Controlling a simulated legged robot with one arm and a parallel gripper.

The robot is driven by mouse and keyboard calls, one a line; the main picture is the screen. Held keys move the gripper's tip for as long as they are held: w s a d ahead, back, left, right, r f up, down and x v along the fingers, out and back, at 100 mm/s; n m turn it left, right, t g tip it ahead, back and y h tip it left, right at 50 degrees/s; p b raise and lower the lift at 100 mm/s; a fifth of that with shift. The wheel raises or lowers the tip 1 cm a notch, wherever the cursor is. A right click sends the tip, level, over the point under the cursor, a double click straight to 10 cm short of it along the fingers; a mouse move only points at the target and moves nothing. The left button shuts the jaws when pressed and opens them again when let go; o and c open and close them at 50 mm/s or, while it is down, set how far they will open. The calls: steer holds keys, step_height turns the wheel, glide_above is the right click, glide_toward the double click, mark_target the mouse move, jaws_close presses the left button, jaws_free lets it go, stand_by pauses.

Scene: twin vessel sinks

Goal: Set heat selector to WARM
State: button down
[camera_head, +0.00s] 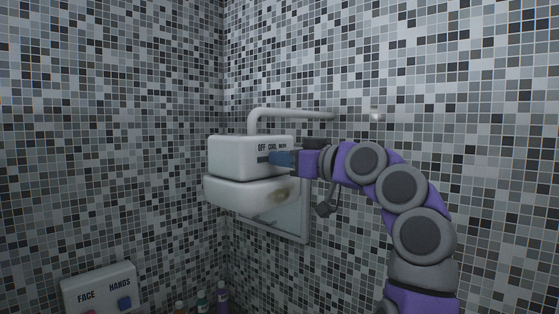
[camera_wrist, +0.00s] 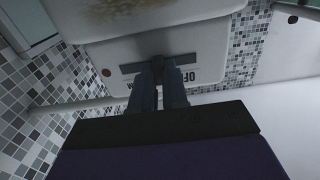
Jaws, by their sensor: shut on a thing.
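The white dryer-like box (camera_head: 238,157) hangs on the wall at the corner, with the words OFF, COOL and a partly hidden third word on its front. A dark slot (camera_wrist: 131,68) runs under the labels. The dark heat selector knob (camera_wrist: 157,61) stands near the middle of the slot in the wrist view. My gripper (camera_head: 280,159) reaches the box's front from the right. In the wrist view, its blue-grey fingers (camera_wrist: 158,76) are shut on the knob.
A white pipe (camera_head: 290,113) runs above the box. A mirror-like panel (camera_head: 287,222) is on the wall below it. A white FACE/HANDS panel (camera_head: 102,288) and several bottles (camera_head: 203,302) are at the lower left. Tiled walls close off the back.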

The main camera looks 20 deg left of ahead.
steer(key=shift+d, duration=0.15)
steer(key=w, duration=0.1)
steer(key=w+d+p, duration=0.1)
steer(key=w, duration=0.1)
steer(key=shift+d+r+p, duration=0.1)
steer(key=shift+d+p, duration=0.05)
steer(key=shift+p, duration=0.15)
